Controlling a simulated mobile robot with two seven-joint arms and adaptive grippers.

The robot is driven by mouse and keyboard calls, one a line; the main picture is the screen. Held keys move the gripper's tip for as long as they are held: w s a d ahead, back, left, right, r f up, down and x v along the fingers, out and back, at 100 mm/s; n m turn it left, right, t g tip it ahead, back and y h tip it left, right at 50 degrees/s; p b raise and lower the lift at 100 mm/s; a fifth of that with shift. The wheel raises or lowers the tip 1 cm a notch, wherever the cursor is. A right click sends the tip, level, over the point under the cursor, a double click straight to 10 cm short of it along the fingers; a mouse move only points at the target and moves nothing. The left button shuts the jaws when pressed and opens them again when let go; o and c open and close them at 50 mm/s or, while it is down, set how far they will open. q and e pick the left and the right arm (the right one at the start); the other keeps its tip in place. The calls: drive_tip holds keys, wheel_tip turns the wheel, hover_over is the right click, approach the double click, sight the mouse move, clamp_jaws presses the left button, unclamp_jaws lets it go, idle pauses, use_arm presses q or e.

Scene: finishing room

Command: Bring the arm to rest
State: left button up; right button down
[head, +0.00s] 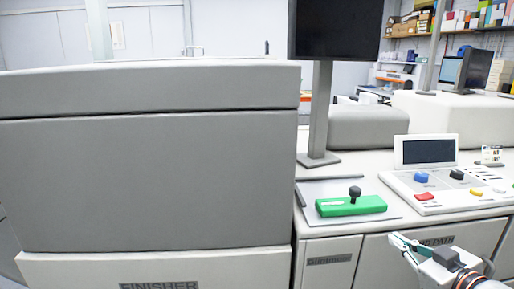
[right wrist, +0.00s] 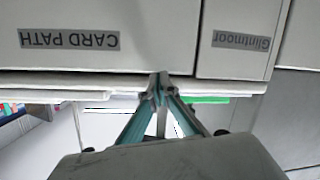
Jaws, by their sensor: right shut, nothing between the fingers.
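My right gripper (head: 398,242) is at the lower right of the head view, in front of the machine's front panels and below the worktop edge. Its fingers are closed together with nothing between them. In the right wrist view the fingertips (right wrist: 158,84) meet near the counter edge, which is seen upside down with the "CARD PATH" label (right wrist: 69,40). My left gripper is not in view.
A large grey FINISHER cabinet (head: 150,180) fills the left. A monitor post (head: 320,110) stands behind.

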drive_tip(key=s+d+f+n+g+h, duration=0.2)
drive_tip(key=s+f+g+h, duration=0.55)
drive_tip(key=s+f, duration=1.55)
drive_tip(key=w+a+f+m+t+y, duration=0.2)
drive_tip(key=a+f+y, duration=0.6)
drive_tip(key=a+f, duration=0.6)
drive_tip(key=shift+w+a+f+t, duration=0.35)
drive_tip(key=shift+a+t, duration=0.3)
drive_tip(key=shift+a, duration=0.55)
drive_tip(key=shift+d+m, duration=0.15)
drive_tip(key=shift+m, duration=0.15)
